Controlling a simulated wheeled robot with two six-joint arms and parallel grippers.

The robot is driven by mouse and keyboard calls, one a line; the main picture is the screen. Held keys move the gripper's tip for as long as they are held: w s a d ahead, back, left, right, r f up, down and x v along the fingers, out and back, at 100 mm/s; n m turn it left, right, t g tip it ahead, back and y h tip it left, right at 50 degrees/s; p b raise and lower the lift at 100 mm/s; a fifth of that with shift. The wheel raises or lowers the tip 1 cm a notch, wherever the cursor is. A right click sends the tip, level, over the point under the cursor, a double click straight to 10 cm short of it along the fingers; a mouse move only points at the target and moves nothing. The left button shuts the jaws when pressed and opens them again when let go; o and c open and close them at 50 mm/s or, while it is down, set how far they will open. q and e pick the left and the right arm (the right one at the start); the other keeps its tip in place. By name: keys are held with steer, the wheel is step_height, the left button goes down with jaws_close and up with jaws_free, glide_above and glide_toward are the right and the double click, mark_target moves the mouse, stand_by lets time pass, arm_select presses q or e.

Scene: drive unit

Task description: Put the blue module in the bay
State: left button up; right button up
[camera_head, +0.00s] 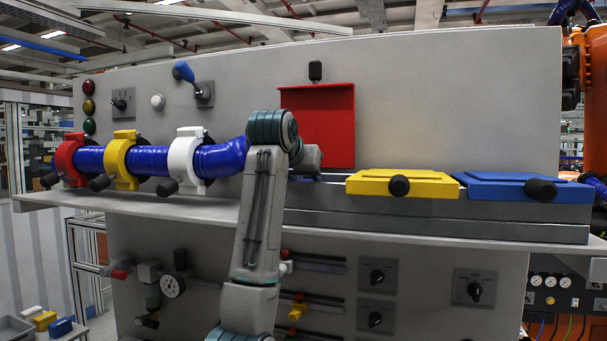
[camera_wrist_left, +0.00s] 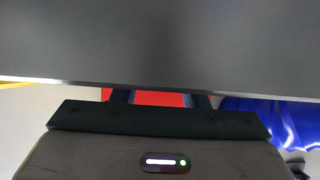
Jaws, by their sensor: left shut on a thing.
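A small blue block (camera_head: 61,328), which looks like the blue module, lies at the lower left. The bay row on the ledge has a closed blue lid (camera_head: 500,187) with a dark knob at the right end, a closed yellow lid (camera_head: 370,186), and a red lid (camera_head: 318,120) standing upright. My left gripper (camera_head: 308,165) is low in front of the red lid, mostly hidden by my wrist.
A grey tray (camera_head: 12,328) with small white and yellow blocks is at the lower left. A blue hose (camera_head: 150,160) with red, yellow and white clamps runs along the panel. The grey ledge (camera_head: 420,228) spans the front. Knobs and a gauge (camera_head: 172,287) sit below.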

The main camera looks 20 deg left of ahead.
arm_select(q)
steer(key=shift+s+f, duration=0.15)
steer(key=shift+s, duration=0.25)
steer(key=shift+w+f, duration=0.25)
steer(key=shift+w, duration=0.05)
steer(key=o, duration=1.1)
steer(key=shift+s+r, duration=0.1)
steer(key=shift+s, duration=0.05)
arm_select(e)
steer(key=shift+r, duration=0.1)
arm_select(q)
steer(key=shift+r, duration=0.1)
arm_select(e)
steer(key=shift+s, duration=0.1)
arm_select(q)
steer(key=shift+s, duration=0.15)
steer(key=b+v, duration=1.1)
steer(key=b, duration=0.6)
steer(key=shift+s, duration=0.25)
arm_select(e)
step_height(320, 180, down, 17)
